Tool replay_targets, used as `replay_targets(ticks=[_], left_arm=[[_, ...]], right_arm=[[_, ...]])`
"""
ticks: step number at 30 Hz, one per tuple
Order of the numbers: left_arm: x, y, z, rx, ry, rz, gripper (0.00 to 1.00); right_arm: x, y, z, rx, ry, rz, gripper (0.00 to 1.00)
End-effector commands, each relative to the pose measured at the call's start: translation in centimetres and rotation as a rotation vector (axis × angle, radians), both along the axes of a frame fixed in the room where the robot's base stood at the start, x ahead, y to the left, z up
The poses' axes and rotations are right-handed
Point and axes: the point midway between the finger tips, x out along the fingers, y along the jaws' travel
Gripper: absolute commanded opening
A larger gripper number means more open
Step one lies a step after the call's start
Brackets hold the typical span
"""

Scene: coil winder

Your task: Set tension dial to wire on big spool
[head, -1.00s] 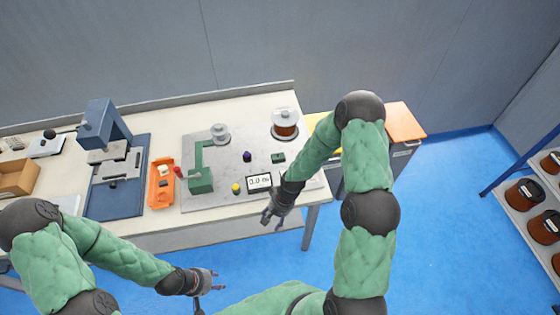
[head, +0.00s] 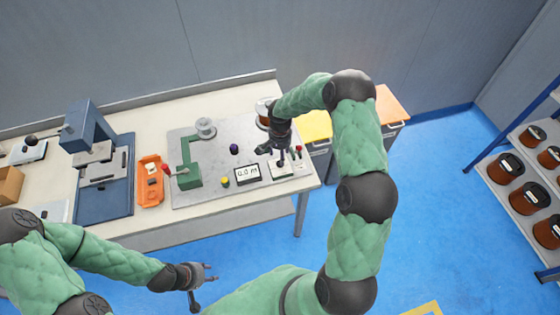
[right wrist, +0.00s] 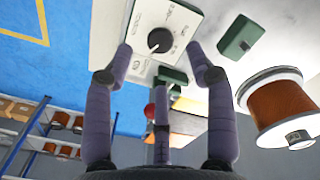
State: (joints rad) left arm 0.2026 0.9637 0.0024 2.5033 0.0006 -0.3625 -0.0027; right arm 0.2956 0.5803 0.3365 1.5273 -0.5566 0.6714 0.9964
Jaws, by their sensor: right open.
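The tension dial (right wrist: 160,40) is a dark round knob with a white pointer mark on a white printed panel (right wrist: 143,15). In the head view the panel (head: 285,172) lies at the right of the grey plate, partly under my right gripper (head: 280,158). In the right wrist view my right gripper (right wrist: 160,62) is open, its fingers on either side of the knob with gaps showing; contact is not visible. The big spool (right wrist: 283,108) holds copper-coloured wire; in the head view the spool (head: 263,112) is partly hidden by my right arm. My left gripper (head: 208,276) is open and empty, off the table's front.
A small display (head: 247,174), yellow button (head: 225,182) and purple knob (head: 234,149) sit left of the panel. A green winder arm (head: 188,172) and orange tray (head: 151,185) stand further left. Shelves with spools (head: 530,195) are at right.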

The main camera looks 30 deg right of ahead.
Motion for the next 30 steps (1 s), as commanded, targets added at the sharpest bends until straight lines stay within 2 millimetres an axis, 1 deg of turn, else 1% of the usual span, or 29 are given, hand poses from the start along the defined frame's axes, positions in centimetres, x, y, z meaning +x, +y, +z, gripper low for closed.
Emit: replay_targets(ticks=[1,3,9,15,22,23,24,26,27,28,29,30], left_arm=[[0.0,0.0,-0.1,0.0,0.0,0.0,0.4],[0.0,0.0,-0.1,0.0,0.0,0.0,0.4],[0.0,0.0,-0.2,0.0,0.0,0.0,0.4],[0.0,0.0,-0.2,0.0,0.0,0.0,0.4],[0.0,0.0,-0.2,0.0,0.0,0.0,0.4],[0.0,0.0,-0.2,0.0,0.0,0.0,0.4],[0.0,0.0,-0.2,0.0,0.0,0.0,0.4],[0.0,0.0,-0.2,0.0,0.0,0.0,0.4],[0.0,0.0,-0.2,0.0,0.0,0.0,0.4],[0.0,0.0,-0.2,0.0,0.0,0.0,0.4],[0.0,0.0,-0.2,0.0,0.0,0.0,0.4],[0.0,0.0,-0.2,0.0,0.0,0.0,0.4]], right_arm=[[-0.1,0.0,-1.0,0.0,0.003,0.001,0.56],[0.0,0.0,-2.1,0.0,0.001,-0.001,0.56],[0.0,0.0,-4.5,0.0,0.0,0.0,0.56],[0.1,0.0,-5.3,0.001,-0.002,0.0,0.56],[0.1,0.0,-5.4,0.001,-0.002,0.0,0.56],[0.1,0.0,-5.3,0.001,-0.002,0.0,0.51],[0.1,0.0,-5.3,0.001,-0.002,0.0,0.39],[0.1,0.0,-5.3,0.001,-0.002,0.0,0.22],[0.1,0.0,-5.3,0.001,-0.002,0.0,0.11],[0.1,0.0,-5.3,0.001,-0.002,0.0,0.03],[0.1,0.0,-5.3,0.001,-0.002,0.0,0.0],[0.1,0.0,-5.3,0.001,-0.002,0.0,0.0]])
